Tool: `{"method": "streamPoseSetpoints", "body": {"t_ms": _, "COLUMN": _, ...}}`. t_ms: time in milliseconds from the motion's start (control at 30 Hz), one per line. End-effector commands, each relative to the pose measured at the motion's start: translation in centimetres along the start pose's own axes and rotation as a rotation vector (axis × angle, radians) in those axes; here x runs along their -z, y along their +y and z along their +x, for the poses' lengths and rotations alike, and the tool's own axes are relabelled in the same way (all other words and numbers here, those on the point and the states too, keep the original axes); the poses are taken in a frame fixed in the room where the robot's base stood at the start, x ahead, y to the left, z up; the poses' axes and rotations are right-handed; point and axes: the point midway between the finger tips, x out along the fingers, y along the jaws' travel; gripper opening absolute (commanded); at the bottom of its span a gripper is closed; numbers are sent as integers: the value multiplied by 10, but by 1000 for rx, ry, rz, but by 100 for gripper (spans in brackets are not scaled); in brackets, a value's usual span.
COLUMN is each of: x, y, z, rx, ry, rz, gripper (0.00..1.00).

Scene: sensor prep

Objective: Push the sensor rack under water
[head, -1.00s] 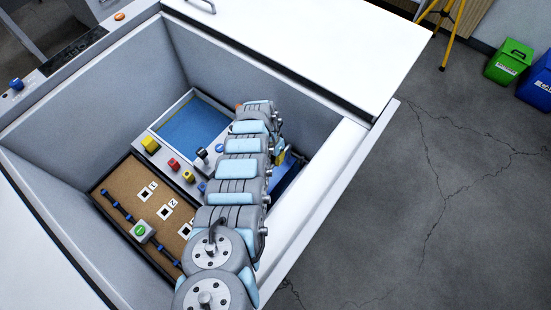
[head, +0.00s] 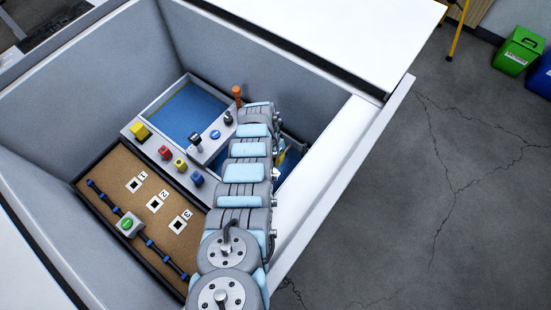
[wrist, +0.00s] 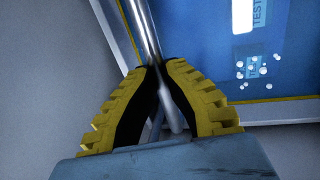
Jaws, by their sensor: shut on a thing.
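In the wrist view my gripper (wrist: 164,72) is shut, its yellow-and-black fingers closed on a shiny metal rod (wrist: 147,30). The rod runs up out of the picture and, below the fingertips, down between them. I cannot tell from what shows whether it belongs to the sensor rack. The blue water tank (wrist: 200,55) lies behind it, with a TEST label (wrist: 260,14) and a cluster of white dots (wrist: 258,68) over the blue. In the head view a sliver of my yellow gripper (head: 281,158) shows beside a blue pool (head: 292,160); my arm hides the rest.
A corkboard (head: 150,195) with numbered markers 1 to 3 and a green-button box (head: 129,224) lies left. A panel carries coloured knobs, beside another blue basin (head: 190,112). An orange-topped handle (head: 237,91) stands near my arm.

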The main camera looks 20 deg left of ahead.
Motion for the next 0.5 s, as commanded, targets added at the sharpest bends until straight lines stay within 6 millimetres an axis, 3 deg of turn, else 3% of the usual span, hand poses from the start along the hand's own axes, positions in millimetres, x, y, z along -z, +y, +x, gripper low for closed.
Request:
{"method": "streamPoseSetpoints", "body": {"t_ms": 33, "x": 0, "y": -2, "z": 11, "rx": -1, "ry": -1, "rz": 0, "gripper": 0}}
{"method": "streamPoseSetpoints", "body": {"t_ms": 133, "x": 0, "y": -3, "z": 17, "rx": -1, "ry": -1, "rz": -1, "gripper": 0}}
{"method": "streamPoseSetpoints", "body": {"t_ms": 500, "x": -1, "y": -4, "z": 20, "rx": 0, "ry": 0, "rz": -1, "gripper": 0}}
